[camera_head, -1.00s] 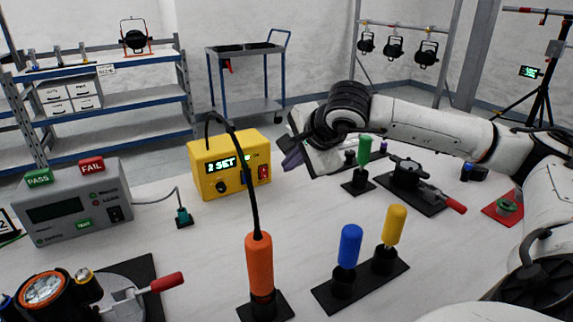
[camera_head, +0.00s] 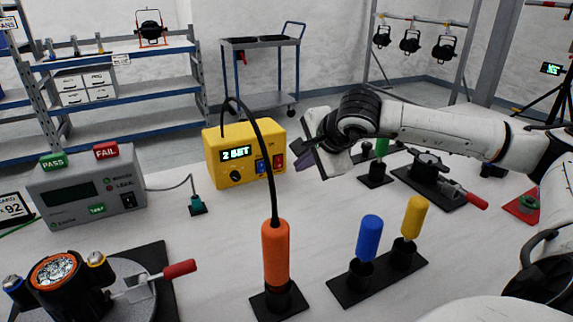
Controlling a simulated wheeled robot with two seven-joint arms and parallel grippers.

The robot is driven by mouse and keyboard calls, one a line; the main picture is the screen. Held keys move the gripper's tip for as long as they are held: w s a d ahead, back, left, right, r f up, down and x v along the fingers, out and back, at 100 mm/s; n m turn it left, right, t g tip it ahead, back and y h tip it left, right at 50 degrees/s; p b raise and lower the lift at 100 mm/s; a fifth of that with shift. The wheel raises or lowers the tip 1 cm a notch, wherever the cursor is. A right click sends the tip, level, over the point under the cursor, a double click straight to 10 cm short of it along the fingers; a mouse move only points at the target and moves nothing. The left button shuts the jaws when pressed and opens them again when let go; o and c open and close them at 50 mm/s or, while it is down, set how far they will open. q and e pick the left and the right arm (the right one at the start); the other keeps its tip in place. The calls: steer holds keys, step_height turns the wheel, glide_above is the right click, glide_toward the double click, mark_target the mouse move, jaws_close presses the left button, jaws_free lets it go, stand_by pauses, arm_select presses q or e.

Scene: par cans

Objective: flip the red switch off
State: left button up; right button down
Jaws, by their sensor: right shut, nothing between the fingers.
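The red switch (camera_head: 279,161) is on the right of the front face of a yellow box (camera_head: 225,172). The box has a lit green display (camera_head: 235,153), a black knob (camera_head: 236,176) and a blue switch (camera_head: 261,166). I cannot tell which way the red switch is tipped. My right gripper (camera_head: 303,158) is shut and empty, with its dark purple fingertips just right of the red switch. I cannot tell whether they touch it. My left gripper is not in view.
An orange-handled tool (camera_head: 275,254) stands in front of the box, its black cable rising past the box front. Blue (camera_head: 369,238) and yellow (camera_head: 414,217) handles stand in a black holder. A grey tester (camera_head: 86,189) stands left.

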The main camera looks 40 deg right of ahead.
mark_target(279, 163)
steer(key=x, duration=0.6)
steer(key=w, duration=0.2)
steer(key=w+d, duration=0.1)
steer(key=shift+f+p, duration=0.3)
steer(key=shift+p, duration=0.05)
steer(key=shift+w+d+f, duration=0.1)
steer(key=shift+w+d, duration=0.05)
steer(key=shift+w, duration=0.4)
steer(key=shift+f, duration=0.1)
steer(key=shift+w+d+f+b, duration=0.1)
steer(key=shift+w+f+b, duration=0.1)
steer(key=shift+b, duration=0.15)
steer(key=shift+r, duration=0.2)
steer(key=shift+r+p, duration=0.1)
steer(key=shift+p, duration=0.2)
